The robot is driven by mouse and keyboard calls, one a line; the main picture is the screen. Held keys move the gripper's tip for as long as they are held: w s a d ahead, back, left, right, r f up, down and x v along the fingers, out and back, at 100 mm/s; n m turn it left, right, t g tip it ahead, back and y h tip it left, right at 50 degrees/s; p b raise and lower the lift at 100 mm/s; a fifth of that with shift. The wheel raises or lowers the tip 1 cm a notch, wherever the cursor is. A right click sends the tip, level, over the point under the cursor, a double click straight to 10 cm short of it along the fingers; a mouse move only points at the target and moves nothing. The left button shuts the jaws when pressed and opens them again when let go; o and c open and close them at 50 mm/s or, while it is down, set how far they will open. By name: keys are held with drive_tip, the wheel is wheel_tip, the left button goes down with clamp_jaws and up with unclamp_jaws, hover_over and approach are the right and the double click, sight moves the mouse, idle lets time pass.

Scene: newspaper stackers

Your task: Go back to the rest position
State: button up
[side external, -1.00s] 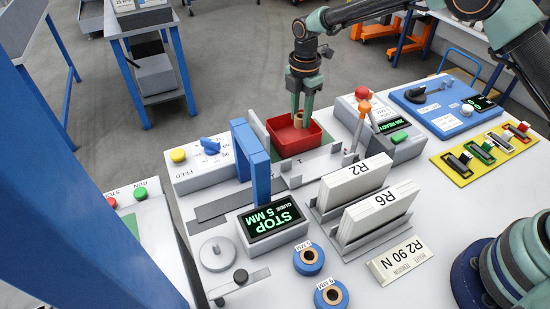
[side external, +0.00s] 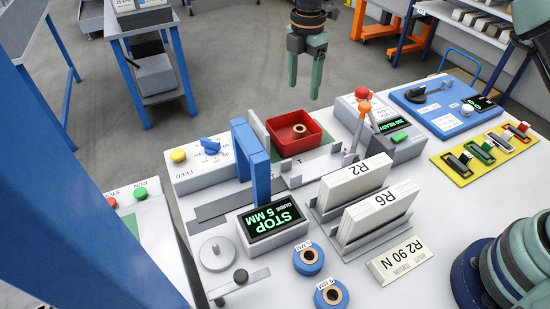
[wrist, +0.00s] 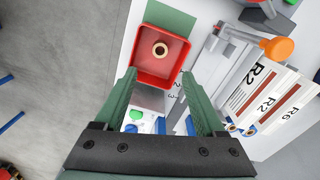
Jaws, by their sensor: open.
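My gripper (side external: 305,72) is open and empty. A red tray (side external: 283,143) sits on the table below my gripper. A small tan ring (side external: 299,130) lies inside the tray; it also shows in the wrist view (wrist: 160,49). My gripper is apart from both the tray and the ring.
Upright R2 and R6 bundles (side external: 378,212) are in front. Two blue rolls (side external: 309,260) lie near the front. The air around my gripper is free.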

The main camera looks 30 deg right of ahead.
drive_tip(key=shift+r, duration=1.5)
drive_tip(key=shift+r, duration=0.1)
drive_tip(key=s+d+r+m+t, duration=0.3)
drive_tip(key=s+d+r+m, duration=0.5)
drive_tip(key=s+r+m, duration=0.25)
drive_tip(key=s+d+f+m+t, duration=0.1)
drive_tip(key=s+d+m, duration=0.1)
drive_tip(key=s+m, duration=0.3)
drive_tip(key=s+d+f+m+t, duration=0.1)
drive_tip(key=s+d+f+m, duration=0.1)
drive_tip(key=s+m, duration=0.3)
drive_tip(key=s+d, duration=0.1)
drive_tip(key=s, duration=0.1)
drive_tip(key=shift+s+t, duration=0.3)
drive_tip(key=shift+s, duration=0.05)
